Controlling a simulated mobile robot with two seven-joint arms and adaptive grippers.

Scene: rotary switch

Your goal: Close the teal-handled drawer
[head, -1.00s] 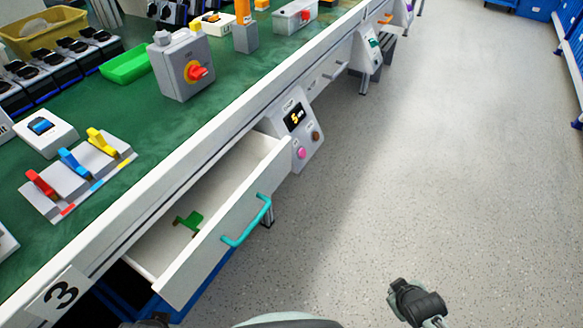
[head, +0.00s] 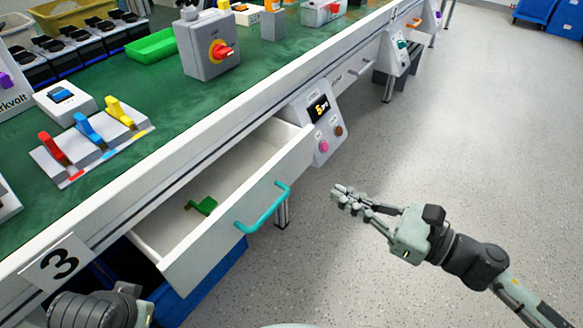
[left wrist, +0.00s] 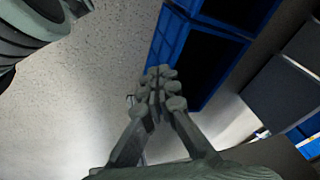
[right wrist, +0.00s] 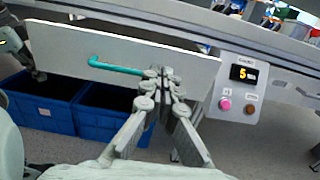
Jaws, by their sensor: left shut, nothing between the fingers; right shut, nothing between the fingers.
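The white drawer (head: 205,262) with the teal handle (head: 264,208) stands pulled out from under the workbench, with a small green object (head: 203,206) inside. In the right wrist view the drawer front (right wrist: 190,66) and teal handle (right wrist: 115,67) face the camera. My right gripper (head: 338,193) is shut and empty, to the right of the handle and apart from it in the head view. My left arm shows at the lower left of the head view. My left gripper (left wrist: 158,78) is shut and empty in the left wrist view, with blue bins beyond it.
A control panel (head: 322,122) with a display and buttons is beside the drawer on the bench front. Blue bins (right wrist: 45,105) stand below the drawer. Switches and a green tray (head: 151,45) are on the bench top.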

